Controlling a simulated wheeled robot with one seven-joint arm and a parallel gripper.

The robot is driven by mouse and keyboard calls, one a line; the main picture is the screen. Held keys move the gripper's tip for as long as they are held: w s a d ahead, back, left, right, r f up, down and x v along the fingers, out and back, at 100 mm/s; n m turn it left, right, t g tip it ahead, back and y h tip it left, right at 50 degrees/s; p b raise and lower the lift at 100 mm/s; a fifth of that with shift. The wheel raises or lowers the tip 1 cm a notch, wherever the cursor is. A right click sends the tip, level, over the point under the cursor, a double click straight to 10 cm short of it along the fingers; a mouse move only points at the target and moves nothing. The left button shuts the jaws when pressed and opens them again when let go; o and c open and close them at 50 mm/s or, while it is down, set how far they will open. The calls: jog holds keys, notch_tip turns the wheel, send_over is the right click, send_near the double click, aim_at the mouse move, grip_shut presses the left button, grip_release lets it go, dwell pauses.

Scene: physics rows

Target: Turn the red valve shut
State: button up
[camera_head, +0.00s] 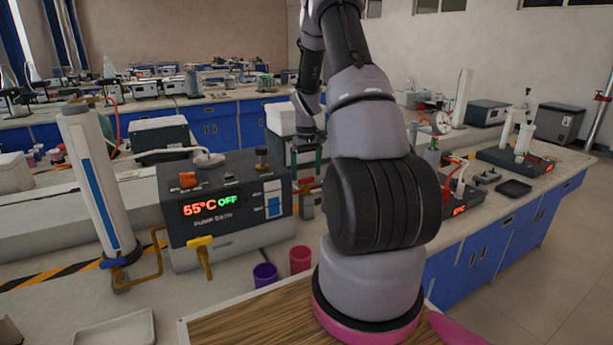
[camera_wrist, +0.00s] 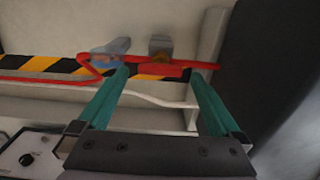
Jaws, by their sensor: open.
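A red valve handle (camera_wrist: 195,64) shows in the wrist view as a flat red bar in front of a grey-brown fitting (camera_wrist: 160,46). It lies crosswise just beyond the tips of my gripper (camera_wrist: 158,76). My gripper is open with its two green fingers apart and nothing held between them. In the head view my gripper (camera_head: 306,165) points down at the right end of the pump bath box (camera_head: 228,228). A little red shows below the fingers there, but the valve is mostly hidden. I cannot tell whether the fingers touch the handle.
A red hose (camera_wrist: 40,80) and a blue-grey fitting (camera_wrist: 110,50) are left of the handle. A pale tube (camera_wrist: 160,101) runs below it. A dark panel (camera_wrist: 270,50) stands close on the right. Purple (camera_head: 265,275) and red (camera_head: 300,259) cups stand in front of the box.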

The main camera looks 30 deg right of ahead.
jog(key=shift+f, duration=0.85)
jog(key=c, duration=1.2)
jog(key=shift+c, duration=0.2)
